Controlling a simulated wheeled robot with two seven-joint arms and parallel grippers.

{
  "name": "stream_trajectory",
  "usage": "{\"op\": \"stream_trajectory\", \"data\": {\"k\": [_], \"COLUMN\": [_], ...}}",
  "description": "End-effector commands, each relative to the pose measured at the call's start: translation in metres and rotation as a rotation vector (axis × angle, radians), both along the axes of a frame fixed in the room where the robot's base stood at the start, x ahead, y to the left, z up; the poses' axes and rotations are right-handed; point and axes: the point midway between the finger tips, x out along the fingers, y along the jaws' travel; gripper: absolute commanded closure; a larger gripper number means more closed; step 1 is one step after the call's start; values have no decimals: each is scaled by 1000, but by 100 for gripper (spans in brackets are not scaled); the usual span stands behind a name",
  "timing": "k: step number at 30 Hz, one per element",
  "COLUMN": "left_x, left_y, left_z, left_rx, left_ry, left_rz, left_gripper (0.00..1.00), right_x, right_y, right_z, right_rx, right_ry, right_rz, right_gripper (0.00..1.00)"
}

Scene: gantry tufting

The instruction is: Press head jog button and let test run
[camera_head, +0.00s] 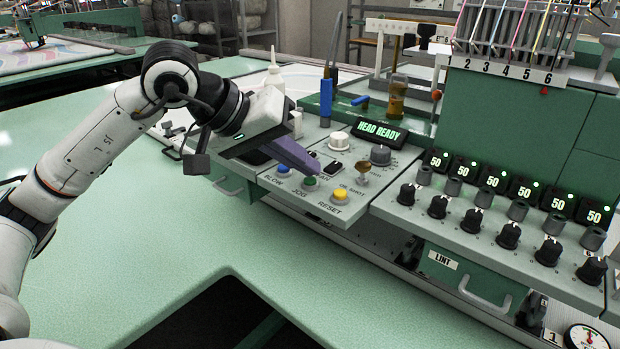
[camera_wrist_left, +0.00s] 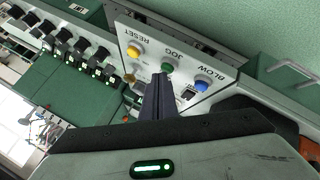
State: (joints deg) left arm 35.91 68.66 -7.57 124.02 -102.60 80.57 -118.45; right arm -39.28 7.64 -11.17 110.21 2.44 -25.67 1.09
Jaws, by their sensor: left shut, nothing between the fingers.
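The control panel (camera_head: 312,212) carries a blue BLOW button (camera_head: 284,169), a green JOG button (camera_head: 310,184) and a yellow RESET button (camera_head: 340,195). A small display (camera_head: 379,132) reads HEAD READY. My left gripper (camera_head: 316,171) is shut and empty, its fingertips just above and behind the JOG button. In the left wrist view the closed fingers (camera_wrist_left: 158,82) point at the green JOG button (camera_wrist_left: 167,67), with the tips close to it; I cannot tell whether they touch. The RESET button (camera_wrist_left: 134,51) and BLOW button (camera_wrist_left: 201,86) are on either side. My right gripper is not in view.
Right of the panel is a row of black knobs (camera_head: 438,206) under small displays (camera_head: 521,190) reading 50. A white bottle (camera_head: 274,78) and a blue tool (camera_head: 326,98) stand behind the panel. The green table (camera_head: 130,240) is clear in front.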

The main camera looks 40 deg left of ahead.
Motion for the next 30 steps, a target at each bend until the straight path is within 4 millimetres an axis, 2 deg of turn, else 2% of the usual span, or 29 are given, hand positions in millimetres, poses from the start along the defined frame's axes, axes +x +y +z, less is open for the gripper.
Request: {"op": "stream_trajectory", "data": {"k": [21,30], "left_x": [0,0], "left_y": [0,0], "left_z": [-6,8], "left_rx": [0,0], "left_ry": [3,2], "left_rz": [-1,-1], "left_gripper": [100,100], "right_x": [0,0], "right_y": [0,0], "right_z": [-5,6], "right_rx": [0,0], "right_ry": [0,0], "right_rz": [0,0], "right_gripper": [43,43]}}
